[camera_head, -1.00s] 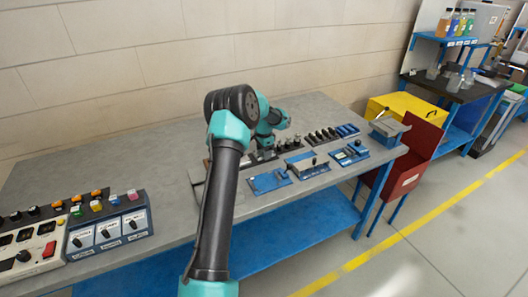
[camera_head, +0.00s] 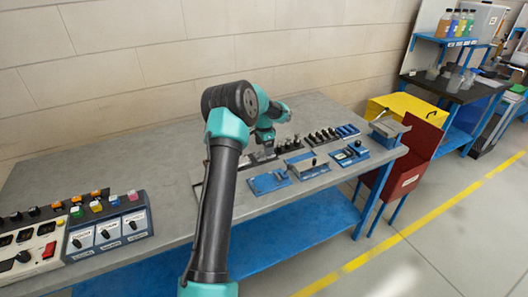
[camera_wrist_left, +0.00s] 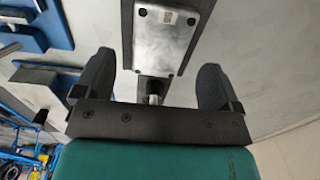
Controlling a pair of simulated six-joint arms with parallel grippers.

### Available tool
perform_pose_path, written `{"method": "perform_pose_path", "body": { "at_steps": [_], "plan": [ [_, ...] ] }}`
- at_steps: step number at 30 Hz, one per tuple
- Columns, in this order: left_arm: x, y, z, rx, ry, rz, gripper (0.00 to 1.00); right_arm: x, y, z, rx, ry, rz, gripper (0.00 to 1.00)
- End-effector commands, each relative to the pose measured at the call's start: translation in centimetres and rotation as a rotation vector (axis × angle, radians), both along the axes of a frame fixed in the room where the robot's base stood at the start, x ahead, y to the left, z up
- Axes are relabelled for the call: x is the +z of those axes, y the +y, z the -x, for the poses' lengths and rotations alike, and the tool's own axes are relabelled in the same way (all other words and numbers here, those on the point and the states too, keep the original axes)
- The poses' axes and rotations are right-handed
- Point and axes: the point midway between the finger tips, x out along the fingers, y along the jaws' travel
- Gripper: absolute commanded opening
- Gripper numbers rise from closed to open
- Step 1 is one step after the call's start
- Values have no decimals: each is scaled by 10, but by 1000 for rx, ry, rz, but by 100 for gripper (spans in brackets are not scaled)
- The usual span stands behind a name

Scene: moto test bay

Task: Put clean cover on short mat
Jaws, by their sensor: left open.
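My left gripper (camera_head: 268,150) is over the middle of the grey bench, partly hidden by its own wrist. In the left wrist view, the gripper (camera_wrist_left: 155,85) is open, one dark finger on each side. A silver metal cover plate (camera_wrist_left: 165,38) with a small label and corner screws lies beyond the fingertips, on a dark strip that looks like a mat (camera_wrist_left: 126,35). The fingers appear apart from the plate. A small knob or post (camera_wrist_left: 152,90) shows between the fingers. I cannot tell whether this is the clean cover or the short mat. My right gripper is not in view.
Blue fixtures (camera_head: 268,182) stand along the bench's front edge, right of my arm. Dark and blue small parts (camera_head: 325,136) stand behind them. A switch panel (camera_head: 105,228) is at the left. A red bin (camera_head: 412,158) is beyond the right end.

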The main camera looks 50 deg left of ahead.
Motion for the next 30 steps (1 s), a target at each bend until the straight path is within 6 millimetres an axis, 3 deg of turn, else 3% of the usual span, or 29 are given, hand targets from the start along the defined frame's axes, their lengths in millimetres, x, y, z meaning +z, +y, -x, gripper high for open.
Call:
{"method": "perform_pose_path", "body": {
  "at_steps": [9, 15, 30],
  "plan": [
    [62, 0, 0, 1, -3, -1, 89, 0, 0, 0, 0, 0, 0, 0],
    [85, 0, 0, 1, -1, -1, 89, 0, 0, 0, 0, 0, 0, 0],
    [89, 0, 0, 1, 0, 1, 89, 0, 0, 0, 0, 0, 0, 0]
  ]
}}
